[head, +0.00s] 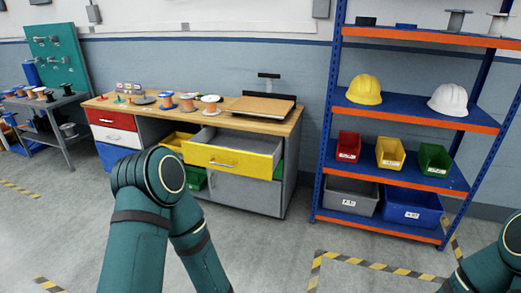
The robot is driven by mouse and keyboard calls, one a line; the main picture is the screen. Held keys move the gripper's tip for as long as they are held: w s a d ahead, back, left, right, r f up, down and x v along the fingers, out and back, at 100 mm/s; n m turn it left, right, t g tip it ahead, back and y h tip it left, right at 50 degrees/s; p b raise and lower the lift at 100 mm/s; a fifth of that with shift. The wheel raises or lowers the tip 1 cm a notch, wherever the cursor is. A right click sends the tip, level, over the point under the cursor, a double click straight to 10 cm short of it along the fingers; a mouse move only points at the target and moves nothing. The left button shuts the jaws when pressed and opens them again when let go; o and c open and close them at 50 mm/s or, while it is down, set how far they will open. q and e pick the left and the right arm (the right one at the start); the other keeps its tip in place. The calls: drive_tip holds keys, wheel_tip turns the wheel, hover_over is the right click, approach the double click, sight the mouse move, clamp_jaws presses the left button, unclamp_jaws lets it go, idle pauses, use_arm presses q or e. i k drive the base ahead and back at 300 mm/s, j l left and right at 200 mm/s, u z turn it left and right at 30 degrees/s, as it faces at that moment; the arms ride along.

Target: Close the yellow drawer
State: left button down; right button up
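The yellow drawer (229,161) stands pulled out from the front of the wooden-topped workbench (254,119). Its grey inside shows from above, and a pale handle sits on its front. My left arm comes up from the bottom and bends in front of the bench, left of the drawer. Its gripper is out of frame or hidden. A small part of my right arm shows at the bottom right corner; its gripper is out of view.
Below the drawer is a grey cabinet door (243,194). Red, white and blue drawers are at the bench's left. Spools lie on the bench top. A blue-and-orange shelf (400,118) with helmets and bins stands to the right. The floor in front is clear.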

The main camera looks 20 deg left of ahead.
sight(240, 152)
drive_tip(key=i+l, duration=0.1)
drive_tip(key=i, duration=1.35)
drive_tip(key=j+u, duration=0.05)
drive_tip(key=j, duration=0.05)
